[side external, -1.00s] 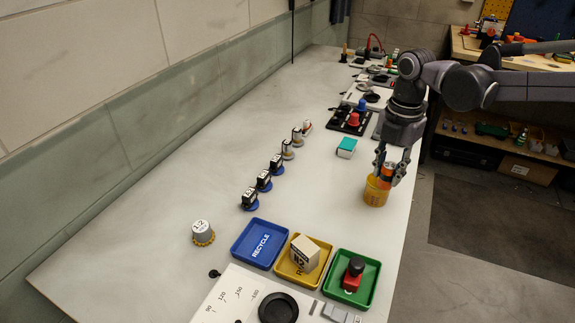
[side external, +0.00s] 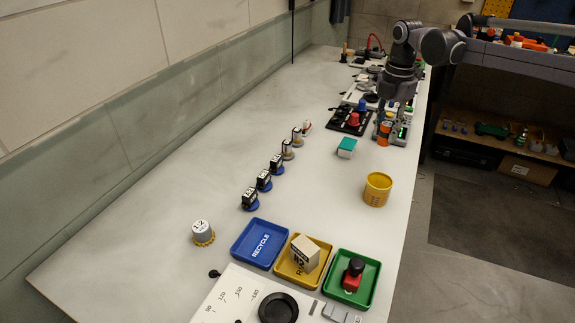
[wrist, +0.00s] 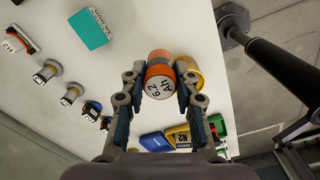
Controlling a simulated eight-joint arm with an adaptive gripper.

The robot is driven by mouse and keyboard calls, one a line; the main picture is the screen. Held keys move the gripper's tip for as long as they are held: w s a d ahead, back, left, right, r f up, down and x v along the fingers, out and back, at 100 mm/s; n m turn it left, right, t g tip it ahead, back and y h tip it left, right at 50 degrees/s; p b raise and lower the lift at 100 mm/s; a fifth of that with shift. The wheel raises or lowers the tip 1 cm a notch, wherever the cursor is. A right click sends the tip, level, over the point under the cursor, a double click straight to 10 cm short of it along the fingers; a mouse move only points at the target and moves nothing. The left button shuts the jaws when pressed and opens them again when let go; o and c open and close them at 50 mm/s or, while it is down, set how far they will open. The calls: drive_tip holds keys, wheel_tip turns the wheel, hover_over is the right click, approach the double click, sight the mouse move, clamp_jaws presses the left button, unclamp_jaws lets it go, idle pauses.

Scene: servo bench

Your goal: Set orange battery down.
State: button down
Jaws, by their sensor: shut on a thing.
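The orange battery (side external: 384,133) is held upright below my gripper (side external: 385,121), near the right edge of the white bench. In the wrist view the battery (wrist: 160,70) sits between the two fingers of my gripper (wrist: 158,94), and its pale end reads "6.2 Ah". In the side view it appears beside the grey device with green lights. I cannot tell whether its underside touches the bench.
A yellow cup (side external: 376,192) stands nearer the camera, with a teal box (side external: 346,147) to its upper left. A black panel with red and blue knobs (side external: 354,119) lies left of my gripper. Blue (side external: 237,246), yellow (side external: 280,263) and green (side external: 337,289) trays are in front.

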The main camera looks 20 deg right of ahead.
drive_tip(key=w+a+f, duration=0.1)
drive_tip(key=a+f, duration=0.1)
drive_tip(key=a, duration=0.1)
drive_tip(key=w+a+f, duration=0.1)
drive_tip(key=a+f, duration=0.1)
drive_tip(key=a, duration=0.2)
drive_tip(key=w+a+f, duration=0.1)
drive_tip(key=a+f, duration=0.2)
drive_tip(key=shift+w+a, duration=0.35)
drive_tip(key=shift+w, duration=0.05)
drive_tip(key=shift+f, duration=1.9)
drive_tip(key=shift+f, duration=0.15)
drive_tip(key=c, duration=1)
unclamp_jaws()
